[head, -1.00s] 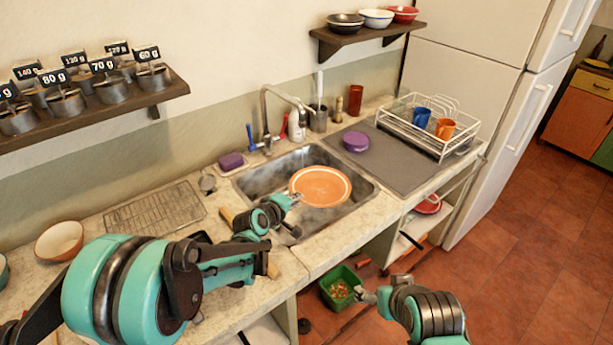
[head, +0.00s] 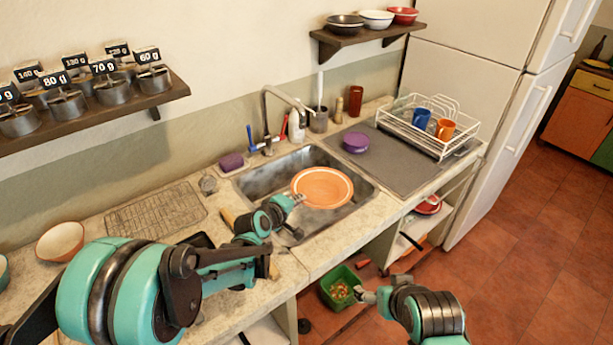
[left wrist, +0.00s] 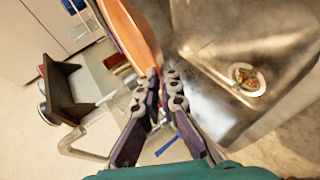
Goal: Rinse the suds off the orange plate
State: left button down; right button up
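The orange plate (head: 322,187) is held over the sink (head: 262,177), its upper face toward the head camera. A pale ring runs inside its rim; I cannot make out suds on it. My left gripper (head: 297,199) is at the plate's near left rim. In the left wrist view its fingers (left wrist: 163,88) are closed on the rim, and the plate (left wrist: 130,32) shows nearly edge-on. The faucet (head: 266,118) arches over the back of the sink; I cannot tell whether water runs. My right gripper (head: 364,294) hangs low, apart from the plate; its fingers are too small to judge.
A purple sponge (head: 231,162) lies left of the sink. A purple round container (head: 355,142) sits on the grey mat (head: 405,163), beside the white dish rack (head: 408,125) with cups. A green bin (head: 341,287) stands below. The drain (left wrist: 247,78) holds scraps.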

pick_arm(q)
jog(key=shift+s+d+r+p, duration=0.5)
jog(key=shift+s+d+r, duration=0.05)
jog(key=shift+s+r, duration=0.35)
jog(key=shift+s+d+r+p, duration=0.5)
jog(key=shift+s+r, duration=0.3)
jog(key=shift+s, duration=0.05)
